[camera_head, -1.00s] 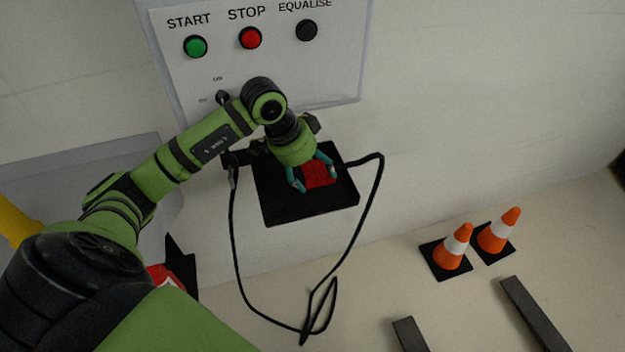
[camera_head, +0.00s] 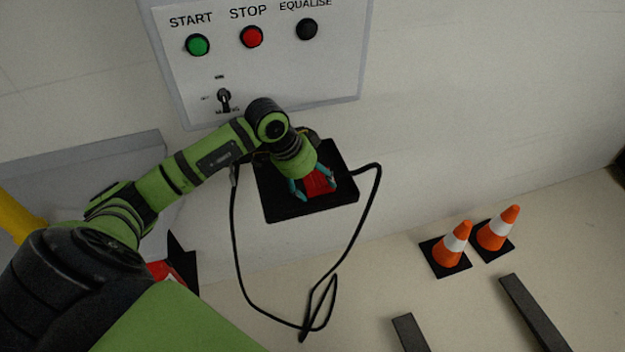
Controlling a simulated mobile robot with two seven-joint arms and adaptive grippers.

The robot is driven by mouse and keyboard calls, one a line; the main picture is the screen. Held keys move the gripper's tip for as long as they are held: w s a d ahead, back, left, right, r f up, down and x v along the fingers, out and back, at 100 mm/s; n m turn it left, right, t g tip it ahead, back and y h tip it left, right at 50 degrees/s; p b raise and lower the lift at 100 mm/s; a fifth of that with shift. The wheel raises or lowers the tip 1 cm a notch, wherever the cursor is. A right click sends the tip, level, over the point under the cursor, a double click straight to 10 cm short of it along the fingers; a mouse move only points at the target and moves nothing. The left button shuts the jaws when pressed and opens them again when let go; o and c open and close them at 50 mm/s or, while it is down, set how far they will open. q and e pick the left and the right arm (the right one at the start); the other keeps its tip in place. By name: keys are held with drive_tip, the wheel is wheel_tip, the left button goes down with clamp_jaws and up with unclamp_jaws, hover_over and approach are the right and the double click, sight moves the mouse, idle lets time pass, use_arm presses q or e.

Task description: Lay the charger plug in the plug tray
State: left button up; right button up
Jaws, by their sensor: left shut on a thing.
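The charger plug (camera_head: 319,181) is red and sits between the teal fingertips of my left gripper (camera_head: 312,187), which is shut on it. The plug tray (camera_head: 290,210) is a black square tray against the wall below the button panel. The gripper and plug are over the tray in the picture; whether the plug touches its floor I cannot tell. A black cable (camera_head: 234,240) loops down below the tray and comes back up on its right side. My right gripper is not in view.
Two orange and white cones (camera_head: 455,243) stand on the floor at right, near dark bars (camera_head: 533,312). A grey box (camera_head: 90,165) is at left, partly behind my arm.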

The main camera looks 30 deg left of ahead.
use_arm(q)
drive_tip(key=o, duration=1.5)
drive_tip(key=shift+s+f, duration=0.2)
drive_tip(key=shift+f, duration=0.25)
drive_tip(key=shift+c, duration=0.2)
drive_tip(key=shift+o, duration=0.4)
drive_tip(key=shift+w+f, duration=0.15)
drive_tip(key=shift+w, duration=0.05)
drive_tip(key=shift+r, duration=0.2)
drive_tip(key=shift+r, duration=0.25)
drive_tip(key=p+v, duration=1)
drive_tip(key=v, duration=0.2)
drive_tip(key=shift+r+p, duration=0.3)
drive_tip(key=shift+r, duration=0.1)
drive_tip(key=shift+w+a, duration=0.1)
